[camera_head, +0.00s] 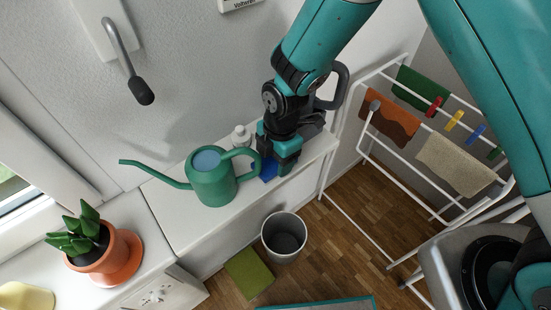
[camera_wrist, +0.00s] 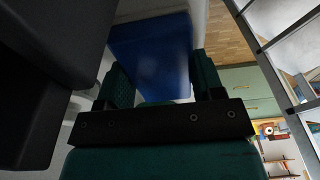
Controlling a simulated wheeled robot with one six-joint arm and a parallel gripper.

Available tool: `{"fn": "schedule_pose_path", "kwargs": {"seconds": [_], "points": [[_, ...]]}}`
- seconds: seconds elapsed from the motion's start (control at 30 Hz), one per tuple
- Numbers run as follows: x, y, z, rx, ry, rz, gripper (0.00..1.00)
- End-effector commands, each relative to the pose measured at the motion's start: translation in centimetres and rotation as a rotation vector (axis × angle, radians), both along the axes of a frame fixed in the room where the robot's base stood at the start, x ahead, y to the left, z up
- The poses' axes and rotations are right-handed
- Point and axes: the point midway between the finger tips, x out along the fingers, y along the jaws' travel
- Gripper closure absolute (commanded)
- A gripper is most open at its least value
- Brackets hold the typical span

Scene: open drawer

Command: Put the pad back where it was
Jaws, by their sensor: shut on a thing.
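A blue pad (camera_head: 266,171) shows at my gripper (camera_head: 282,164), over the white ledge beside the green watering can. In the wrist view the blue pad (camera_wrist: 152,52) is a blocky piece between the two fingers of my gripper (camera_wrist: 165,78). My gripper is shut on it. Part of the pad is hidden by the fingers in the head view. I cannot tell whether the pad touches the ledge.
The green watering can (camera_head: 213,183) stands just left of my gripper, with a white bottle (camera_head: 241,136) behind. A grey bin (camera_head: 284,240) and a green mat (camera_head: 249,272) are on the floor below. A drying rack (camera_head: 354,222) stands right; a potted plant (camera_head: 105,262) is left.

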Motion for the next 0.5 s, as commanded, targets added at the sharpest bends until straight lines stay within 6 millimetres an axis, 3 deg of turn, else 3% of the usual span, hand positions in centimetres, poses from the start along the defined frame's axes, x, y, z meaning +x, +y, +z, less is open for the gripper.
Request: {"fn": "schedule_pose_path", "kwargs": {"seconds": [0.17,0.2,0.3,0.5], "points": [[0.06,0.04,-0.01,0.002,-0.002,0.000,0.61],[0.05,0.02,-0.02,0.002,-0.002,0.000,0.34],[0.04,0.03,-0.01,0.002,-0.002,0.000,0.13],[0.03,0.02,0.00,0.002,-0.003,0.001,0.13]]}}
